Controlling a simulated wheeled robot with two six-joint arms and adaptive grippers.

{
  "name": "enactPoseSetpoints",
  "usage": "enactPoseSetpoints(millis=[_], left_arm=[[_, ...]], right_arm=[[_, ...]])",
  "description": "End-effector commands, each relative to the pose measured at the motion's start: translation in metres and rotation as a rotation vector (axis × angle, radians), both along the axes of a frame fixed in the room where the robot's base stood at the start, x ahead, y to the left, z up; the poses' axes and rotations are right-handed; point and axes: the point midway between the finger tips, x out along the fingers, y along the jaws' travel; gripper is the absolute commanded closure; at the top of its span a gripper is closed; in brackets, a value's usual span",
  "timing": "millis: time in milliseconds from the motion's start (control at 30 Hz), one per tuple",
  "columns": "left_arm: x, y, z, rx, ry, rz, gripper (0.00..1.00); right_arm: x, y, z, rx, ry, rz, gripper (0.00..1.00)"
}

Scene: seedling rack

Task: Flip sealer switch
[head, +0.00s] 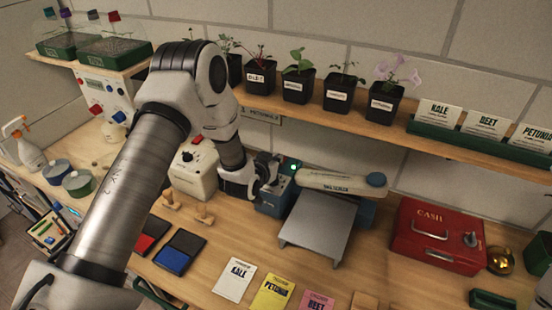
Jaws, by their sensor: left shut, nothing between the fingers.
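The bag sealer (342,183) stands on the bench under the shelf, with a long cream arm that has a blue knob at its right end. Its blue housing (275,204) is at the left end, and a small green light (294,167) glows on top. A grey plate (318,228) sits in front of the arm. My left gripper (277,171) is shut and empty, at the top of the blue housing just left of the green light. The switch cannot be made out; the gripper covers that area. I cannot tell whether the fingers touch it. My right gripper is out of view.
A shelf with several potted seedlings (298,85) and seed packets (438,118) runs above the sealer. Ink pads (180,251) and seed packets (235,280) lie in front.

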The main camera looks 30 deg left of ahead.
Motion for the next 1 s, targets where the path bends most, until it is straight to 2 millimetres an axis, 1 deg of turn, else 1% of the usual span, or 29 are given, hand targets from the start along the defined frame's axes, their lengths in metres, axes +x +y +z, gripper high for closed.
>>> enactPoseSetpoints(millis=[200, 267, 333, 367, 400, 633, 900, 1000], left_arm=[[0.0, 0.0, 0.0, 0.0, 0.0, 0.0, 1.0], [-0.001, 0.0, -0.004, 0.0, 0.0, 0.0, 1.0], [-0.002, 0.0, -0.013, 0.0, 0.0, 0.0, 1.0], [-0.002, 0.0, -0.011, 0.0, 0.0, 0.0, 1.0], [-0.002, 0.0, -0.007, 0.001, 0.0, 0.0, 1.0], [-0.002, 0.0, -0.006, 0.0, 0.002, 0.0, 1.0], [-0.002, 0.0, 0.008, 0.0, 0.0, 0.0, 1.0], [-0.002, 0.0, 0.01, 0.0, 0.0, 0.0, 1.0]], right_arm=[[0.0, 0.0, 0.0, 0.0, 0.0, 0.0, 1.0], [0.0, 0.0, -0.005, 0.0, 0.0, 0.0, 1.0], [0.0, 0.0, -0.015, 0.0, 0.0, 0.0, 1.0], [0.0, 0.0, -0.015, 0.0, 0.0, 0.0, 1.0], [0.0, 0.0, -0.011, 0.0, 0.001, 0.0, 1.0], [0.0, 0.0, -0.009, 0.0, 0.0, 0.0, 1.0], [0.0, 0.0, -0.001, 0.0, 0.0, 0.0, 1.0], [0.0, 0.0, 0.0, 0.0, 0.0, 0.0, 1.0]])
